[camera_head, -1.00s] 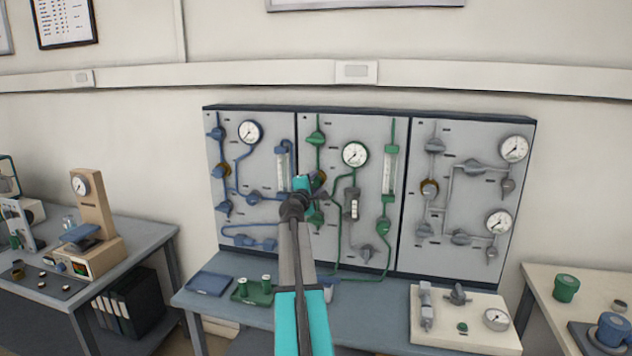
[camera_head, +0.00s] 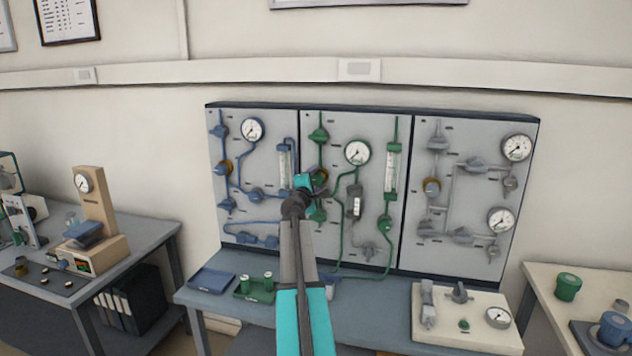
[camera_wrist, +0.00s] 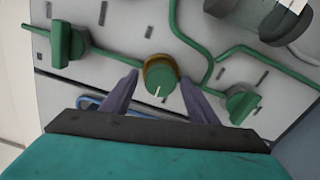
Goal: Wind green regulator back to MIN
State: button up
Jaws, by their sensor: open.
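The green regulator (camera_wrist: 158,86) shows in the wrist view as a round green knob with a white pointer line and a brass-coloured collar. It sits on the grey middle panel (camera_head: 378,228) with the green pipes. My gripper (camera_wrist: 158,92) is open, with one finger on each side of the knob. I cannot tell whether the fingers touch it. In the head view my gripper (camera_head: 312,180) is in front of the left part of the middle panel and hides most of the regulator. The MIN mark cannot be read.
In the wrist view, green valves flank the regulator on the left (camera_wrist: 66,44) and right (camera_wrist: 240,104), with green pipes nearby. A white gauge (camera_head: 357,152) is right of my gripper. The blue bench (camera_head: 375,308) below holds a green tray (camera_head: 240,293) and a blue tray (camera_head: 212,281).

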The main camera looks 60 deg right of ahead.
jog(key=shift+b+v, duration=0.3)
jog(key=shift+v, duration=1.15)
jog(key=b+v, duration=0.1)
jog(key=v, duration=0.9)
jog(key=shift+s+a+b, duration=0.15)
jog(key=shift+a+b, duration=0.15)
jog(key=shift+a, duration=0.05)
